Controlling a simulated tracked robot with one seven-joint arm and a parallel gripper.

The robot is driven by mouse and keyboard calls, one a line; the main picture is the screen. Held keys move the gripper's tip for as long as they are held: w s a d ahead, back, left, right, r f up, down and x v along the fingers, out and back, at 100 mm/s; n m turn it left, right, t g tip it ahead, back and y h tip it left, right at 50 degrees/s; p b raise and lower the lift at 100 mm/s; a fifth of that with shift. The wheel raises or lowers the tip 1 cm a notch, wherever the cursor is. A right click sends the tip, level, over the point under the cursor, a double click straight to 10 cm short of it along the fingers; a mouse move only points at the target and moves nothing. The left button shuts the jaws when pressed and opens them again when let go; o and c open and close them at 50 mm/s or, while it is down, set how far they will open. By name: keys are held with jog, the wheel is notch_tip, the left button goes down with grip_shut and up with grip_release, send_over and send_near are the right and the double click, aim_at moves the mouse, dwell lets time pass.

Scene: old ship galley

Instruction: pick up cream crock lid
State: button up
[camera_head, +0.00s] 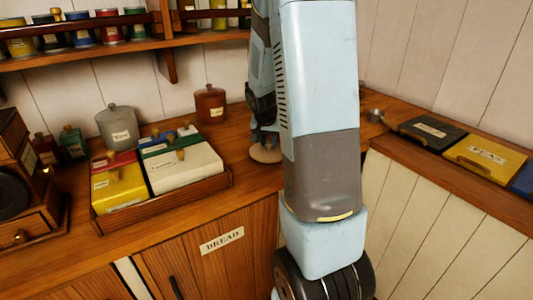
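My gripper (264,140) points down near the back of the counter, partly hidden behind my own arm. Just under its fingertips is a round, flat, pale tan disc (266,155), which may be the cream crock lid. I cannot tell whether the fingers touch the disc, or whether they are open or shut. No label shows on the disc. A grey lidded crock (116,128) with a pale label and a red-brown lidded crock (210,104) stand to the left.
A wooden tray (165,205) holds yellow, cream and other coloured boxes on the counter. Shelves (130,55) with jars hang above. Black and yellow flat boxes (485,158) lie on the right-hand counter. A small metal item (376,115) sits near the corner.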

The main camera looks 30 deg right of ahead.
grip_shut()
dwell(0.4)
